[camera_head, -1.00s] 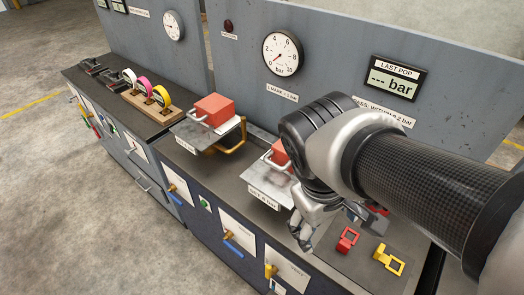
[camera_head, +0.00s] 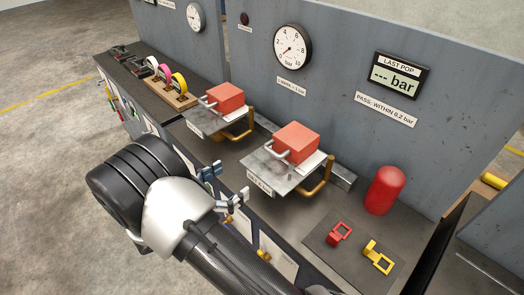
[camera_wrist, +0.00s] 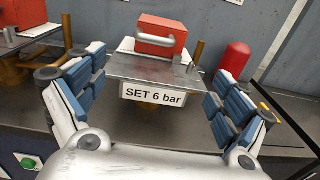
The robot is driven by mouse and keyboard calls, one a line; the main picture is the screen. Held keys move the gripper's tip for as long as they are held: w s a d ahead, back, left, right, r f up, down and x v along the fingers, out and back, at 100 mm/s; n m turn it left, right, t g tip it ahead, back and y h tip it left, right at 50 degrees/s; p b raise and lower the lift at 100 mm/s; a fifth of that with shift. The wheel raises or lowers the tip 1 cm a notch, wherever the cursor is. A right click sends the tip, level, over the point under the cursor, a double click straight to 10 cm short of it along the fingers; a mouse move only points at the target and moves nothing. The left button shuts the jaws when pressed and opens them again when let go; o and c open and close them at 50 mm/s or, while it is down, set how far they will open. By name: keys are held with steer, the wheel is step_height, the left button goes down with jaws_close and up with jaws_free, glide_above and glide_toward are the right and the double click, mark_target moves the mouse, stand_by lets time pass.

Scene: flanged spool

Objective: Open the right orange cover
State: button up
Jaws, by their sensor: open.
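The right orange cover (camera_head: 297,141) is a block with a silver bar handle (camera_head: 279,153) on its front. It sits closed on a grey metal plate (camera_head: 262,172) on the bench. In the wrist view the cover (camera_wrist: 158,30) lies ahead, upper centre, with its handle (camera_wrist: 160,42) facing me and the plate's label reading "SET 6 bar" (camera_wrist: 153,94). My gripper (camera_head: 222,187) is open and empty, in front of the plate and apart from the cover. Its blue-padded fingers stand on either side of the plate in the wrist view.
A similar left orange cover (camera_head: 226,97) sits on its own plate. A red cylinder (camera_head: 385,190) stands right of the plate. Red (camera_head: 340,232) and yellow (camera_head: 377,257) tags lie on a dark mat. A grey panel with a gauge (camera_head: 292,47) rises behind.

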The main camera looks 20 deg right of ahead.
mark_target(270, 152)
steer(key=shift+n+t, duration=0.3)
steer(key=b+x, duration=0.1)
steer(key=x, duration=0.4)
steer(key=b+x, duration=0.1)
steer(key=x, duration=0.5)
steer(key=b+x, duration=0.1)
steer(key=x, duration=0.5)
steer(key=shift+w+a+f, duration=0.1)
steer(key=shift+w+f, duration=0.05)
steer(key=shift+f, duration=0.1)
steer(key=shift+c, duration=0.3)
steer(key=c, duration=1.4)
steer(key=shift+r, duration=0.15)
steer(key=shift+c, duration=0.2)
